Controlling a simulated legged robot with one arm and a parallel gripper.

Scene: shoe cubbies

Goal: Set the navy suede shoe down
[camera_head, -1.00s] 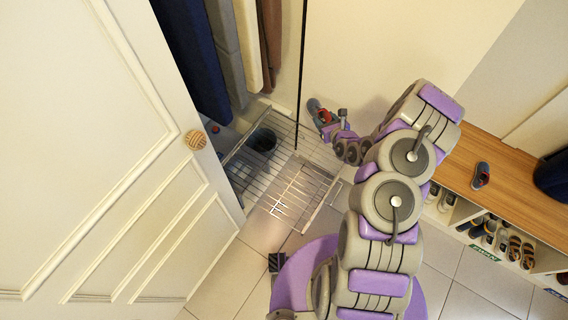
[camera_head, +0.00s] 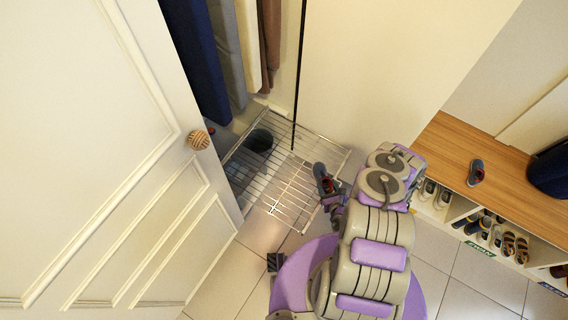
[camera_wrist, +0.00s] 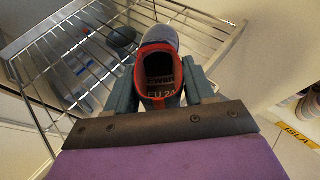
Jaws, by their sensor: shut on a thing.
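The navy shoe (camera_head: 321,176) with a red collar is held at the end of my arm, by the right side of the wire rack (camera_head: 272,210) in the head view. In the wrist view the shoe (camera_wrist: 158,72) sits between the two fingers of my gripper (camera_wrist: 160,84), its opening facing the camera and its toe pointing away. My gripper is shut on it. The wire rack (camera_wrist: 88,42) shows behind and left of the shoe. I cannot tell whether the shoe touches the rack. A dark round container (camera_head: 260,140) stands at the rack's back.
An open white door (camera_head: 100,160) stands left. Clothes (camera_head: 195,60) hang behind it, and a thin dark pole (camera_head: 299,75) stands near the rack. At right, a wooden-topped bench (camera_head: 455,150) bears another shoe (camera_head: 476,172), a dark bag (camera_head: 550,175) and cubbies of shoes.

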